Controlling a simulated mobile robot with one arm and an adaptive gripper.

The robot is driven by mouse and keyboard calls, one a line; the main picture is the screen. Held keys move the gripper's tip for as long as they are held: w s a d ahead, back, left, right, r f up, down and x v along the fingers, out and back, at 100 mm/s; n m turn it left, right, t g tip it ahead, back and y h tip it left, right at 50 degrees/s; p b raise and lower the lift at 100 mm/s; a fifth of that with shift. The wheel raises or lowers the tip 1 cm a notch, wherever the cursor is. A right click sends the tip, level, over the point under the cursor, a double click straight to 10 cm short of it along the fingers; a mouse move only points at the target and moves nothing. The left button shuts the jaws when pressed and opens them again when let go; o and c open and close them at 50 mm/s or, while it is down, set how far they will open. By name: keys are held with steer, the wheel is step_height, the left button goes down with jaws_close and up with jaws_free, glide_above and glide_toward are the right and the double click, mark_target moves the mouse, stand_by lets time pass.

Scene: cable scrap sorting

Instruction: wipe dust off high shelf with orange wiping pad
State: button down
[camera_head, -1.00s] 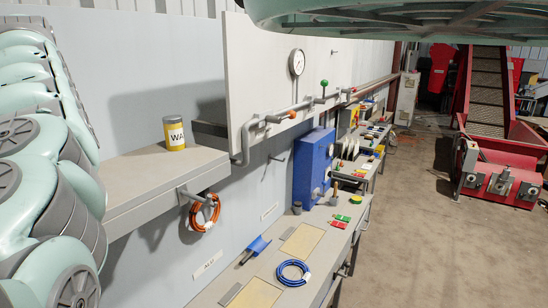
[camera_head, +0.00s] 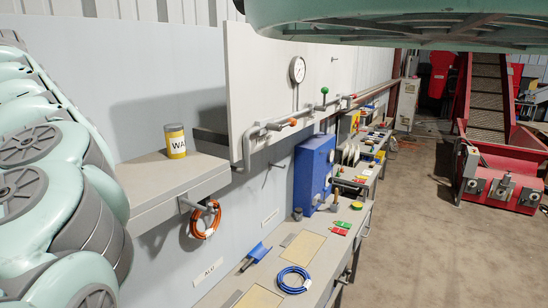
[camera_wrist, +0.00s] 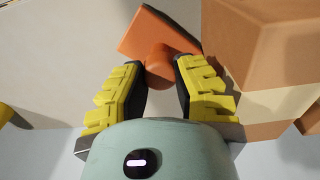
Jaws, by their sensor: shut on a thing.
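In the wrist view, the orange wiping pad (camera_wrist: 155,38) has a flat slab and a round knob. My gripper (camera_wrist: 161,72) has yellow ridged fingers and is shut on the knob. The slab lies beyond the fingertips, over a pale grey surface (camera_wrist: 60,50); I cannot tell whether it touches. In the head view, a grey shelf (camera_head: 150,211) sticks out from the wall at left, its left part hidden behind my arm. No dust can be made out on it. My gripper and the pad are not visible in the head view.
A white panel with a gauge (camera_head: 297,69) is beyond. A brown box-like thing (camera_wrist: 270,45) is close to the right finger in the wrist view.

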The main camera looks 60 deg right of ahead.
steer(key=shift+a, duration=0.15)
step_height(320, 180, up, 6)
steer(key=p, duration=0.6)
stand_by(0.4)
step_height(320, 180, up, 3)
steer(key=p, duration=0.3)
steer(key=shift+r, duration=0.1)
